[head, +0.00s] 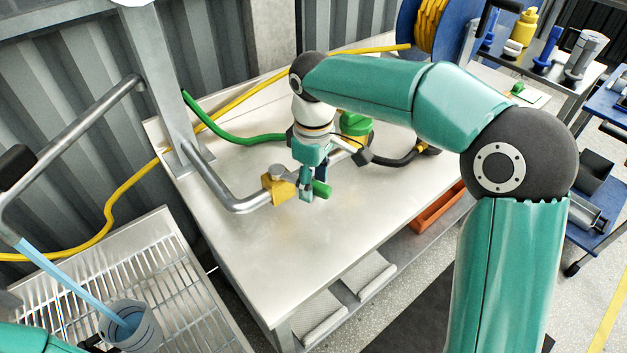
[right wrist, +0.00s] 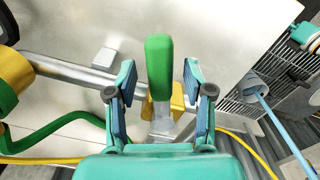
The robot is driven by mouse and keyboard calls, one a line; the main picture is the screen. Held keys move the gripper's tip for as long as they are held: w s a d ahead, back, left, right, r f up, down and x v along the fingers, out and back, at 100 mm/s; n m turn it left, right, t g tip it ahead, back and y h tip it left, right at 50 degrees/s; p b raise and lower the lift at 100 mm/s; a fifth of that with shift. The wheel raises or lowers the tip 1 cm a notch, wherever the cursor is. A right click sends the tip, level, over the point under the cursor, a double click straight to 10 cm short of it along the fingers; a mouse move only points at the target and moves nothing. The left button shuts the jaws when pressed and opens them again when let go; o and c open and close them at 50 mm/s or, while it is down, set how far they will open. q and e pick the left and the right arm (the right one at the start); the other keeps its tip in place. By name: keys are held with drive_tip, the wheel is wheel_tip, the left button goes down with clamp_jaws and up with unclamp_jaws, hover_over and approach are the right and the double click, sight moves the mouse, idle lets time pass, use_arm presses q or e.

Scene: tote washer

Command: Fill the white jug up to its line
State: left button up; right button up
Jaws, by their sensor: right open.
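The white jug (head: 142,337) stands on the slatted rack at the lower left. A blue stream of water (head: 70,280) runs from the pipe's end into it, and blue water shows inside. I cannot make out the level against its line. The yellow valve (head: 272,190) sits on the pipe over the bench, with a green lever (head: 321,189). My right gripper (head: 313,180) is open at the lever; in the right wrist view the lever (right wrist: 159,65) stands between the fingers with gaps on both sides. My left gripper (right wrist: 300,40) shows only partly near the jug (right wrist: 252,84).
The metal pipe (head: 232,203) bends low over the steel bench (head: 300,255). A green hose (head: 225,133) and a yellow hose (head: 110,208) run along the back. The slatted rack (head: 185,275) lies left of the bench. The bench's front area is clear.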

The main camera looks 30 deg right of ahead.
drive_tip(key=shift+c, duration=0.3)
clamp_jaws()
use_arm(q)
drive_tip(key=shift+r, duration=0.1)
use_arm(e)
drive_tip(key=shift+a, duration=0.1)
